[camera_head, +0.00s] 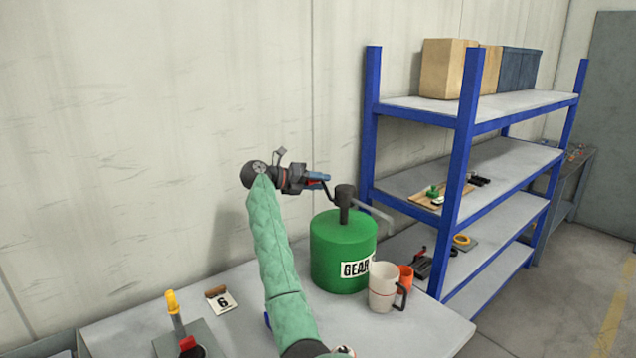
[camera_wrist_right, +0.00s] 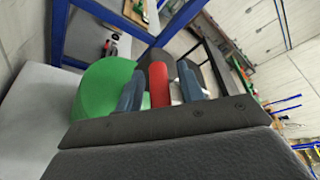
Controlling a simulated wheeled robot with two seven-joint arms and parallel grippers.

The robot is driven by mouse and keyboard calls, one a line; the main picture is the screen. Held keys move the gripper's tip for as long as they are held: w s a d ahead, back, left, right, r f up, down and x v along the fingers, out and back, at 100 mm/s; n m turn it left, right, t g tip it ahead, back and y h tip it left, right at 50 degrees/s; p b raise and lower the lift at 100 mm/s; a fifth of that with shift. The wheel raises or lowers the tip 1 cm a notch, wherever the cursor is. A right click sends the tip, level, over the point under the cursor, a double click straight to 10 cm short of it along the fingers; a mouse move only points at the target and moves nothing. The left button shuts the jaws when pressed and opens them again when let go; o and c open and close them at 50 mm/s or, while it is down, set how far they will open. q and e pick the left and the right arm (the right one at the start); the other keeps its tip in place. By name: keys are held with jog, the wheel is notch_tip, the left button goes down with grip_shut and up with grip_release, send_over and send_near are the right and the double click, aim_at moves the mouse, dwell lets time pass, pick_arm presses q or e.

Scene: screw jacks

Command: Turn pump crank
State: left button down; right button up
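A green drum (camera_head: 343,252) with a label reading "GEAR" stands on the grey bench. A dark pump head (camera_head: 345,197) rises from its top, with a grey spout (camera_head: 374,209) pointing right and a crank arm reaching left to my right gripper. My right gripper (camera_head: 318,179) is up at the left of the pump head. In the right wrist view, the red crank handle (camera_wrist_right: 160,86) lies between its two blue fingers (camera_wrist_right: 160,88), which appear closed on it. The green drum (camera_wrist_right: 98,88) also shows there beside the fingers. My left gripper is not in view.
A white jug (camera_head: 383,287) and an orange cup (camera_head: 405,277) stand right of the drum. A card marked 6 (camera_head: 222,302) and a yellow-topped tool (camera_head: 172,303) are at the left. A blue shelf rack (camera_head: 463,150) stands close behind right. The wall is behind.

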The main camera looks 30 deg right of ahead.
jog(key=c, duration=0.7)
grip_shut()
jog(key=shift+w+f, duration=0.1)
